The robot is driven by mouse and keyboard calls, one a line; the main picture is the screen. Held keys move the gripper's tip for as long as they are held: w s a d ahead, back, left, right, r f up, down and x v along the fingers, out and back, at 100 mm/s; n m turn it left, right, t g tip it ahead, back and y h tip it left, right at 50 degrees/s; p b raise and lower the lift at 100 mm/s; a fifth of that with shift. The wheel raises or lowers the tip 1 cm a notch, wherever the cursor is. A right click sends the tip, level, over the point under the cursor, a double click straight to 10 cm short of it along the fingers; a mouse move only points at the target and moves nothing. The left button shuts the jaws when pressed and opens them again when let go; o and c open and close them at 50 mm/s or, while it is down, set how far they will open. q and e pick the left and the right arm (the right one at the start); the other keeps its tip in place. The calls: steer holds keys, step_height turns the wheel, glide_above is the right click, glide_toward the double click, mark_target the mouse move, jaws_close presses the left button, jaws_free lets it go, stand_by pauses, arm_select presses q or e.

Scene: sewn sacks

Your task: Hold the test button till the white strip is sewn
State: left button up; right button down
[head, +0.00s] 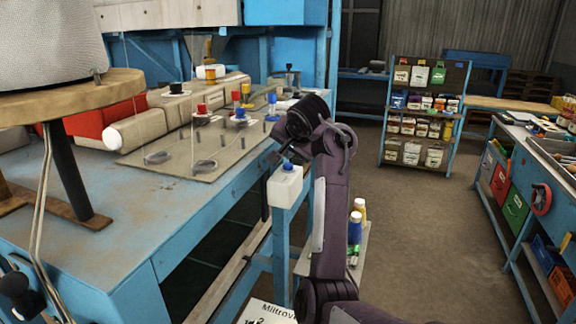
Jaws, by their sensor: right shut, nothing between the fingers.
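My right gripper (279,158) is shut and empty, with its fingers pointing down and left at the right edge of the blue bench. Just below it is a small white box (286,188) with a blue, button-like top (287,168). I cannot tell whether this is the test button, or whether the fingertips touch it. No white strip can be made out for sure. A pale cloth roll (155,124) lies on the bench board. My left gripper is not seen.
The blue bench (130,235) carries a board (205,160) with several thread spools and posts. A round wooden top (75,98) holds pale cloth at the left. Bottles (355,228) stand right of my right arm. The floor (420,240) toward the shelf rack (425,112) is clear.

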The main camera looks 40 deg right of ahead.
stand_by(0.7)
steer(key=shift+f, duration=0.4)
